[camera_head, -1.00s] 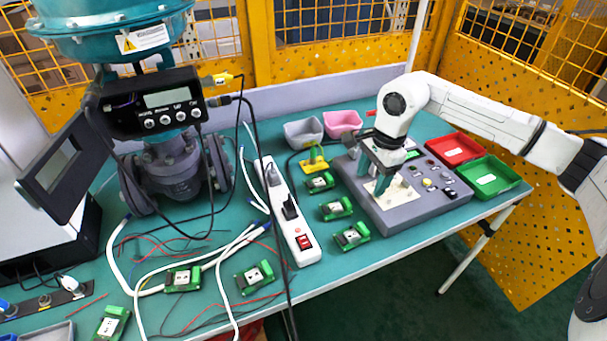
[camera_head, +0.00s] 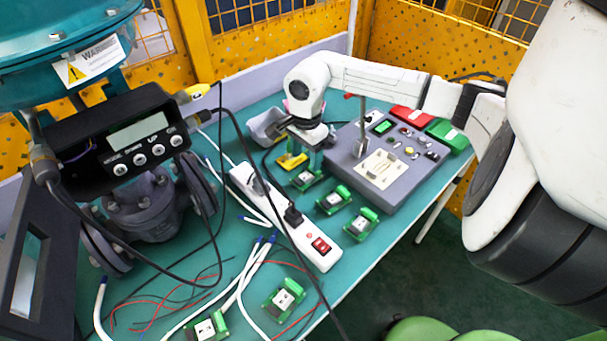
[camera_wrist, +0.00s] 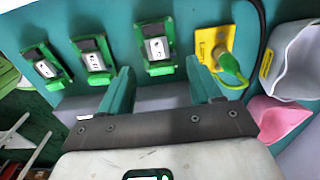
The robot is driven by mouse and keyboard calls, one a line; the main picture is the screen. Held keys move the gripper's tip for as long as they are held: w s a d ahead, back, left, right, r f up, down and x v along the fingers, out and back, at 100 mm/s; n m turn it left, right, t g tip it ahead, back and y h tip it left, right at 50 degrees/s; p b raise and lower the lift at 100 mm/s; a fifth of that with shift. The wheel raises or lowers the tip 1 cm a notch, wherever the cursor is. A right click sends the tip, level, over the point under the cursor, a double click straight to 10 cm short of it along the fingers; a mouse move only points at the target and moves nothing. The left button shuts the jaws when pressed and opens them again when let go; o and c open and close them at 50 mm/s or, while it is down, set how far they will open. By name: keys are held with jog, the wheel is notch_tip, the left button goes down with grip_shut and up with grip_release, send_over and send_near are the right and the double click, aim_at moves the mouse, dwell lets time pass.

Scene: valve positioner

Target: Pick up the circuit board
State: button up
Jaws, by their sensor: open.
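Several small green circuit boards with white blocks lie on the teal table. My gripper (camera_head: 307,163) is open and points down over the far board (camera_head: 306,180) of the row beside the power strip. In the wrist view my gripper (camera_wrist: 160,82) has its two teal fingers spread, with the same board (camera_wrist: 157,46) ahead of the gap between them. The fingers hold nothing; I cannot tell their exact height above the board. Two more boards of the row (camera_head: 333,200) and (camera_head: 361,225) lie nearer the front, and show at left in the wrist view.
A yellow board with a green part (camera_wrist: 217,48) lies right beside the far board. A grey bin (camera_head: 265,128) and a pink bin (camera_wrist: 277,118) stand close. The white power strip (camera_head: 315,240) and the grey control panel (camera_head: 405,170) flank the row. Cables cross the front.

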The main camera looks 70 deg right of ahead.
aim_at(306, 177)
jog(key=shift+s+a+f+p, duration=0.1)
jog(key=shift+f+p, duration=0.25)
jog(key=shift+f, duration=1.35)
jog(key=shift+a+f+p, duration=0.1)
jog(key=shift+f+p, duration=0.2)
jog(key=shift+f, duration=1.35)
jog(key=c, duration=0.7)
jog(key=shift+r, duration=0.1)
